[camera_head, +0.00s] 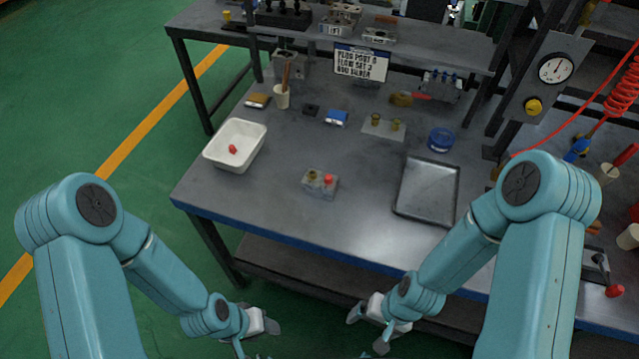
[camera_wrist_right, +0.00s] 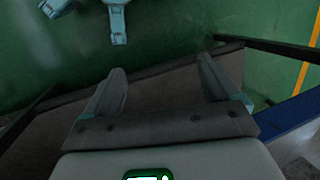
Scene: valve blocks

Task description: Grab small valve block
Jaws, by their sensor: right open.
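The small valve block (camera_head: 320,183) is a grey block with a brass fitting and a red knob on top. It sits upright on the workbench (camera_head: 270,205), near the front edge. My right gripper (camera_head: 368,330) is open and empty, in front of the bench and below its edge in the head view. Its two spread fingers also show in the right wrist view (camera_wrist_right: 161,80), with nothing between them. My left gripper (camera_head: 258,337) is low in front of the bench, away from the block. Its jaw is partly cut off by the picture's lower edge.
A white bin (camera_head: 247,163) with a red piece stands left of the block. A grey metal tray (camera_head: 428,219) lies to its right. Bench around the block is clear.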

